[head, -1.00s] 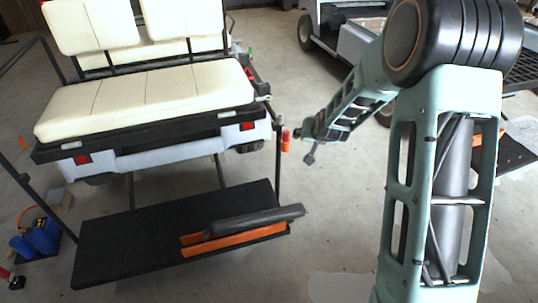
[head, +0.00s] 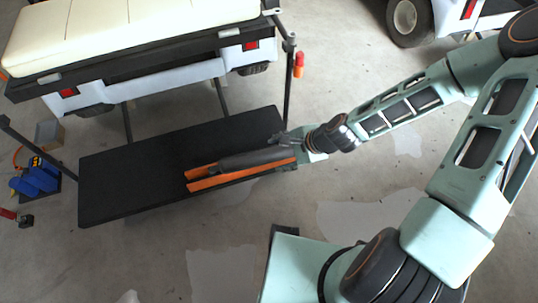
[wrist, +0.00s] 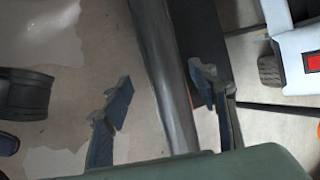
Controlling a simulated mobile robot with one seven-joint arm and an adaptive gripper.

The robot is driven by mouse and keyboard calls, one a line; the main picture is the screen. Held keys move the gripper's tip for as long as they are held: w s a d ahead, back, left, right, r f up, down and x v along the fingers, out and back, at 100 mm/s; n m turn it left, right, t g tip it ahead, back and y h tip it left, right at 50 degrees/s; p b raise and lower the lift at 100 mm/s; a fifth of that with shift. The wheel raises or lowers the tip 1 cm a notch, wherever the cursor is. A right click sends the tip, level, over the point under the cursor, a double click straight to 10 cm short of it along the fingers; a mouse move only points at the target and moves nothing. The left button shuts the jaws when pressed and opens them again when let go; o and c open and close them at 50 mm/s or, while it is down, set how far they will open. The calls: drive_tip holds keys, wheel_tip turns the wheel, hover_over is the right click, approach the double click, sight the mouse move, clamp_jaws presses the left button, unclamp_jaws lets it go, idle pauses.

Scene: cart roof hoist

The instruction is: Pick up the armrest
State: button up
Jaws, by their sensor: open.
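The armrest (head: 250,158) is a long dark grey padded bar. In the head view it lies along orange strips (head: 238,178) on the black platform (head: 120,185) behind the cart. My gripper (head: 283,137) is at the right end of the armrest, by the platform's right side. In the wrist view the armrest (wrist: 163,75) runs lengthwise between the two spread fingers of my gripper (wrist: 160,97), one on each side. The gripper is open, with a gap to the armrest at the left finger. I cannot tell how far above the armrest the fingertips are.
The cart with a cream seat (head: 130,25) stands behind the platform. A thin dark post (head: 288,85) rises near the platform's right corner, close to my gripper. Blue objects (head: 38,178) lie on the floor at left. A second vehicle (head: 410,20) is at the top right.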

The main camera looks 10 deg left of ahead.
sight(273, 153)
drive_tip(key=b+x, duration=0.1)
drive_tip(key=x, duration=0.5)
drive_tip(key=shift+w+b, duration=0.25)
drive_tip(key=shift+b, duration=0.15)
drive_tip(key=shift+r, duration=0.1)
clamp_jaws()
